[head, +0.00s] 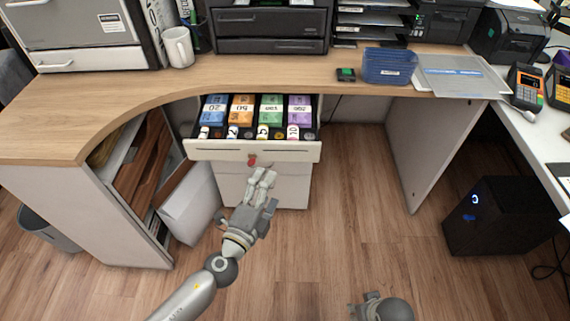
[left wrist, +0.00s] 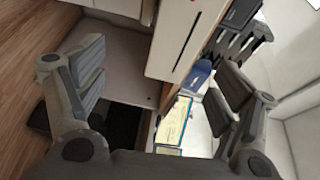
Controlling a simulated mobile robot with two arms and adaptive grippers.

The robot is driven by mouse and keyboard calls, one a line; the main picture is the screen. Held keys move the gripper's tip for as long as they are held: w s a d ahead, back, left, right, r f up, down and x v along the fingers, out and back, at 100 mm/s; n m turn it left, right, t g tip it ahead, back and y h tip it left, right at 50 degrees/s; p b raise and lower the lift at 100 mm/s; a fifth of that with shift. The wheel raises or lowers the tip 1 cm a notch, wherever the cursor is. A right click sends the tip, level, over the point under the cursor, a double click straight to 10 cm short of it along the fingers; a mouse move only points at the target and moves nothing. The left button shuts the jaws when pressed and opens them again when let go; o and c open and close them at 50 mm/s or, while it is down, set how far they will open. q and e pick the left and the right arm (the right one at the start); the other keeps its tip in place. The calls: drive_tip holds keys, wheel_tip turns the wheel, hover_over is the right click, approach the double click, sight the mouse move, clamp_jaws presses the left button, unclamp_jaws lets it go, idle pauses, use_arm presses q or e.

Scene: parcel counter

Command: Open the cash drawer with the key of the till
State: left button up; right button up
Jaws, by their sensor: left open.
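The cash drawer (head: 225,152) stands pulled out under the counter, showing notes and coins. A small red key (head: 252,161) is at the middle of its white front. My left gripper (head: 264,178) is just in front of the drawer, below the key in the picture. It looks empty; in the left wrist view its fingers (left wrist: 165,80) are wide apart. My right gripper (head: 362,306) is partly visible at the bottom edge; its fingers are unclear.
The wooden counter (head: 120,95) curves above the drawer. A blue bin (head: 390,66) and a clear folder tray (head: 450,76) lie on it. A white box (head: 190,207) stands left of the drawer cabinet. A black computer case (head: 500,215) is at right. Floor between is clear.

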sight(288, 154)
use_arm(q)
drive_tip(key=shift+m+h, duration=0.4)
drive_tip(key=w+d, duration=0.1)
drive_tip(key=w, duration=0.1)
drive_tip(key=w+d+r, duration=0.1)
drive_tip(key=w+d, duration=0.1)
drive_tip(key=w, duration=0.1)
drive_tip(key=w+d+r, duration=0.1)
drive_tip(key=w, duration=0.2)
drive_tip(key=shift+w+d, duration=0.1)
drive_tip(key=shift+d, duration=0.05)
drive_tip(key=shift+x, duration=0.85)
use_arm(e)
drive_tip(key=shift+f, duration=0.25)
